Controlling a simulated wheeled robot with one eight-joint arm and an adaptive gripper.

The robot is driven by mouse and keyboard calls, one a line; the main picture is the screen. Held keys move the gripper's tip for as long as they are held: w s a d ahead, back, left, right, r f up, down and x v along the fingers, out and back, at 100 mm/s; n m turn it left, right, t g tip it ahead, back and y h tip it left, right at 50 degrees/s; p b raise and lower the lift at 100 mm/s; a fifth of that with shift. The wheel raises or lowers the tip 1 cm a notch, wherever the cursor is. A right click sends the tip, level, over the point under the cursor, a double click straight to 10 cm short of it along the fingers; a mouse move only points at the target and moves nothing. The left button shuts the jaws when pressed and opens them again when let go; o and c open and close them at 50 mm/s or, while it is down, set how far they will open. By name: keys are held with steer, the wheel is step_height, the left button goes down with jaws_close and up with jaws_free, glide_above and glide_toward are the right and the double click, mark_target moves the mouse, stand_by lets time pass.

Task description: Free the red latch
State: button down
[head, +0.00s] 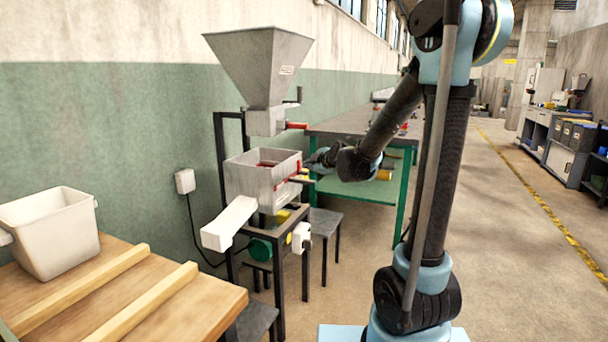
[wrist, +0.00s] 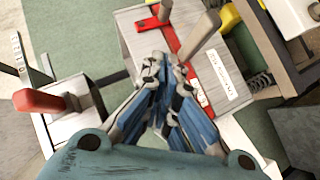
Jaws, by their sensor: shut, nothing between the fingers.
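A red strip (wrist: 166,32), which looks like the red latch, lies along the side of the grey metal box (wrist: 138,40) in the wrist view. In the head view the red strip (head: 285,182) shows on the right side of the box (head: 240,182), below the hopper. My gripper (wrist: 164,62) is shut and empty, its tips over or close to the box beside the red strip. I cannot tell whether they touch. In the head view my gripper (head: 312,160) is at the box's right, its tips small and dark.
A red handle (wrist: 40,101) sticks out at left in the wrist view; a red handle (head: 296,126) also shows under the hopper (head: 262,62). A green-framed table (head: 345,120) stands behind. A wooden table (head: 150,300) with a white bin (head: 50,235) is at left.

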steer(key=shift+w, duration=0.1)
stand_by(0.3)
glide_toward(299, 172)
steer(key=a, duration=0.3)
steer(key=shift+w+a+r, duration=0.15)
steer(key=shift+w, duration=0.2)
steer(key=shift+w+d+f, duration=0.3)
steer(key=shift+w+f, duration=0.25)
steer(key=shift+w, duration=0.2)
steer(key=shift+w+d+f, duration=0.3)
steer(key=shift+w+f, duration=0.25)
steer(key=shift+w, duration=0.25)
steer(key=shift+f, duration=0.1)
steer(key=shift+w+d+f, duration=0.1)
steer(key=shift+w+f, duration=0.2)
steer(key=shift+f, duration=0.15)
steer(key=shift+s, duration=0.1)
